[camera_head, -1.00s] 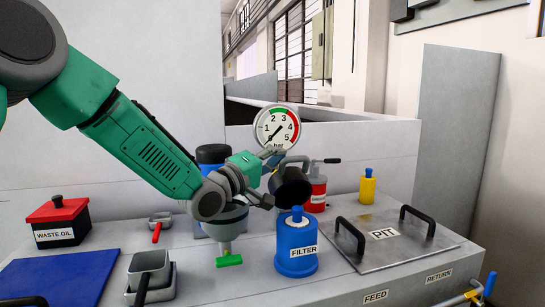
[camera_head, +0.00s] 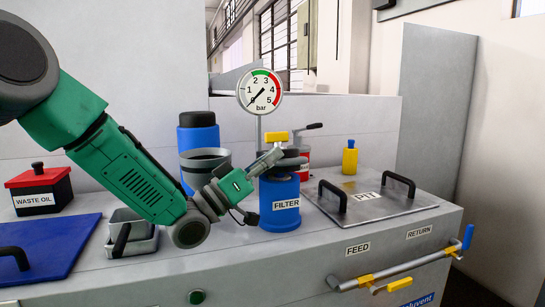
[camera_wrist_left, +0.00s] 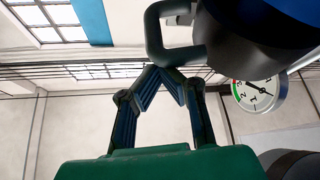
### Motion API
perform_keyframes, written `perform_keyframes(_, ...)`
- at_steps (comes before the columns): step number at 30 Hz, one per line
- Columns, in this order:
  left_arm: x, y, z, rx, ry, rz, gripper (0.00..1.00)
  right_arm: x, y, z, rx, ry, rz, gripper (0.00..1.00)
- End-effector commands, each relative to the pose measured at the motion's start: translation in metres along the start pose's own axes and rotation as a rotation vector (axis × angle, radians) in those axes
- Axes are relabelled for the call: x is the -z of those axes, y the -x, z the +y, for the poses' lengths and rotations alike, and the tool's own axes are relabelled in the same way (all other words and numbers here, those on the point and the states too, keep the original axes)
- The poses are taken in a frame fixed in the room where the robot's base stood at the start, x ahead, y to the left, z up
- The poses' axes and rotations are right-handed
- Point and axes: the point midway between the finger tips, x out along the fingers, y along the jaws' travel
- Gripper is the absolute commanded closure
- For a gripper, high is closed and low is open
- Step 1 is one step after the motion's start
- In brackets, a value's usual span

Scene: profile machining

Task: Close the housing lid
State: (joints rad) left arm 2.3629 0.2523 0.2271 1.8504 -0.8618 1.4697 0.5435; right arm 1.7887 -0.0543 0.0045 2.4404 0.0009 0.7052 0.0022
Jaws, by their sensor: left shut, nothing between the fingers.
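The blue housing labelled FILTER (camera_head: 280,205) stands upright on the bench in the head view. Its dark lid (camera_head: 292,163) sits on top and looks roughly level; whether it is fully seated cannot be told. A yellow piece (camera_head: 276,137) shows just above it. My left gripper (camera_head: 274,154) is shut and empty, at the near left side of the lid and partly covering it; contact is unclear. In the left wrist view the gripper (camera_wrist_left: 168,72) is just below a dark loop handle (camera_wrist_left: 155,35) on a dark round body. My right gripper is out of view.
The pressure gauge (camera_head: 260,91) stands behind the housing. A grey round vessel (camera_head: 204,156) and a blue bottle (camera_head: 199,137) are left of it. The red can (camera_head: 304,155) is behind right, and the PIT plate (camera_head: 370,207) with black handles lies to the right.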

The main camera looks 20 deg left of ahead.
Motion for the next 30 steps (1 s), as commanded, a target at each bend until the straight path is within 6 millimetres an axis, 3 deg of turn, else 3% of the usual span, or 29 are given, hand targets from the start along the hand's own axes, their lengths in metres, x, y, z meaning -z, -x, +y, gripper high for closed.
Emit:
perform_keyframes(9, -0.028, 0.014, 0.004, -0.001, -0.002, -0.003, 1.00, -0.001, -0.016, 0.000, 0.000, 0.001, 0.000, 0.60)
perform_keyframes(19, -0.024, 0.012, 0.004, -0.001, -0.002, -0.001, 1.00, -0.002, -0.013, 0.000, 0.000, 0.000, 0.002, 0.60)
perform_keyframes(23, -0.014, 0.006, 0.008, -0.003, -0.004, 0.001, 1.00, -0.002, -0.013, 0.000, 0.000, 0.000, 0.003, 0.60)
perform_keyframes(30, 0.023, -0.017, 0.024, -0.004, -0.006, 0.000, 1.00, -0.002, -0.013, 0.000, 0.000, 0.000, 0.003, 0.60)
